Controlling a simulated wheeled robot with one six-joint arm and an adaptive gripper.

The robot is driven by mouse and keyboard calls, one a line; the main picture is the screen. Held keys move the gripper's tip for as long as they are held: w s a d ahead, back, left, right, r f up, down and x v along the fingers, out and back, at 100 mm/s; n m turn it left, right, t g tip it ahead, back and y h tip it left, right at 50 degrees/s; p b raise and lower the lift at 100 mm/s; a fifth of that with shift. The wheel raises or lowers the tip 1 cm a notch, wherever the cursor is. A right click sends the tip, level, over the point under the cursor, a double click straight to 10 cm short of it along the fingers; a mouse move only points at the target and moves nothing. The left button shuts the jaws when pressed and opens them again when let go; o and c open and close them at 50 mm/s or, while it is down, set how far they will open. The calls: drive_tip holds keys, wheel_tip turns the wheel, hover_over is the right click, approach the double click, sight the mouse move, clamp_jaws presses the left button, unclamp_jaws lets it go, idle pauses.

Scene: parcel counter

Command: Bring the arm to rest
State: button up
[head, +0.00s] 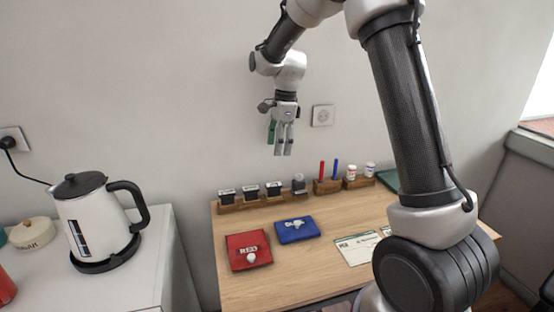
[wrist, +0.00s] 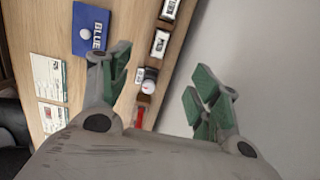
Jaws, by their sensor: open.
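My gripper (head: 283,150) hangs in the air above the back of the wooden table (head: 320,262), in front of the wall, with its fingers pointing down. In the wrist view the green-padded fingers of my gripper (wrist: 165,85) stand wide apart with nothing between them. My arm (head: 405,100) rises at the right of the head view and bends over at the top. A red pouch (head: 240,241) with a white round item on it lies at the table's front left. A blue pouch (head: 296,238) with white items on it lies right of it.
A rack along the back edge holds several dark labelled blocks (head: 250,192), red and blue sticks (head: 322,170) and small bottles (head: 351,172). Printed cards (head: 357,248) lie at the table's right. A kettle (head: 90,220) stands on a white cabinet at left. Air around my gripper is free.

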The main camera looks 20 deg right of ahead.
drive_tip(key=s+d+r+n+t, duration=0.1)
drive_tip(key=s+d+r+n, duration=0.3)
drive_tip(key=s, duration=0.7)
drive_tip(key=s+d+r+n+t+h, duration=0.1)
drive_tip(key=s+d+r+n, duration=0.3)
drive_tip(key=s+n, duration=0.4)
drive_tip(key=s+d+r+n+t, duration=0.2)
drive_tip(key=s+d+n, duration=0.3)
drive_tip(key=s, duration=1)
drive_tip(key=shift+r+n, duration=0.5)
drive_tip(key=shift+r, duration=0.4)
drive_tip(key=shift+c, duration=0.3)
